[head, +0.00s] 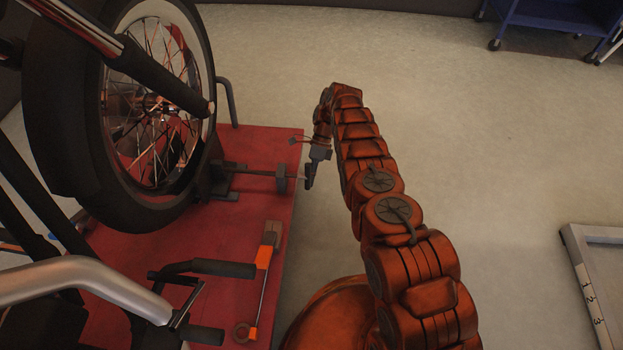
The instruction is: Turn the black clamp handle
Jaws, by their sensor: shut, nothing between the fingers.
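The black clamp handle (281,180) is a small dark piece at the outer end of a thin rod, near the right edge of the red lift platform. The rod runs left to the dark wheel clamp (219,182) beside the motorcycle's front wheel (160,105). My gripper (308,186) hangs at the end of my orange arm, just right of the handle, pointing down. It is shut and looks empty. It is small in this view, and I cannot tell whether its tips touch the handle.
The red platform (240,215) carries the motorcycle, with handlebars (85,285) in the left foreground. An orange-and-grey tool (265,265) lies on it. A blue cart (560,15) stands at the far right and a grey frame (590,275) at the lower right. The floor between is clear.

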